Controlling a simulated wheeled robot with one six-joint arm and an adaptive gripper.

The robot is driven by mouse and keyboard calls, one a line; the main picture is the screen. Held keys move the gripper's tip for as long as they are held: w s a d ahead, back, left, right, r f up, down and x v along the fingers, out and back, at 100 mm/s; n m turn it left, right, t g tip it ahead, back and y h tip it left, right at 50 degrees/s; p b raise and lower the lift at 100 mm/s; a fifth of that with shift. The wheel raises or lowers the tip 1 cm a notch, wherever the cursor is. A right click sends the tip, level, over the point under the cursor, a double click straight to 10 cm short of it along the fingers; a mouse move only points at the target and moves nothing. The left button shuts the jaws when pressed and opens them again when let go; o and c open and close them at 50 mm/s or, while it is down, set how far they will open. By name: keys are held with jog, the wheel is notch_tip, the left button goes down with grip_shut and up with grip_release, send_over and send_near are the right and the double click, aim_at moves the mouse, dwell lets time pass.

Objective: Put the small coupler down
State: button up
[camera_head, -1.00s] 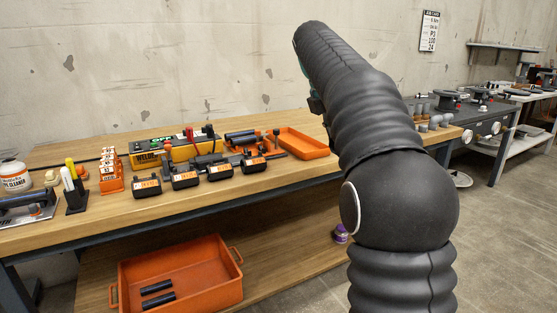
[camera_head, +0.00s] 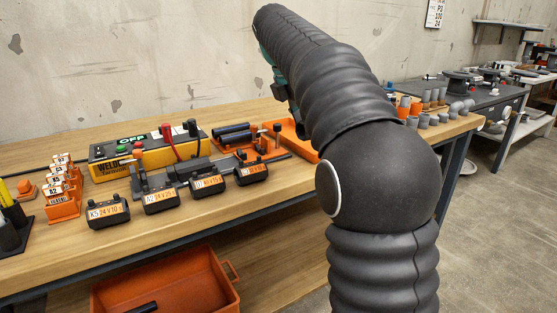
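Several black couplers with orange labels stand in a row near the front of the wooden bench (camera_head: 200,230). They are a left one (camera_head: 107,212), two middle ones (camera_head: 160,200) and (camera_head: 207,185), and a right one (camera_head: 251,172). I cannot tell which is the small coupler, or whether another is held. My black-sleeved arm rises in front of the bench, leaning up and left. Its far end has teal and black parts, but no gripper fingers show, so my gripper and anything in it are hidden.
A yellow welder (camera_head: 140,160) with red and black plugs stands behind the couplers. An orange tray (camera_head: 297,137) lies partly behind my arm. Orange numbered holders (camera_head: 62,205) stand at left. An orange crate (camera_head: 165,280) sits on the shelf below. Grey fittings (camera_head: 433,118) stand at right.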

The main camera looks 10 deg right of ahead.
jog(key=a+f, duration=0.1)
jog(key=a, duration=0.1)
jog(key=a+f, duration=0.1)
jog(key=a, duration=0.1)
jog(key=a+f+b, duration=0.1)
jog(key=a+f, duration=0.1)
jog(key=shift+s+a, duration=0.1)
jog(key=shift+a, duration=0.2)
jog(key=shift+f+b, duration=0.55)
jog(key=shift+f, duration=1.45)
jog(key=o, duration=1.3)
jog(key=shift+f, duration=0.1)
jog(key=shift+c, duration=0.2)
jog(key=p+v, duration=0.3)
jog(key=v, duration=0.9)
jog(key=shift+d, duration=0.1)
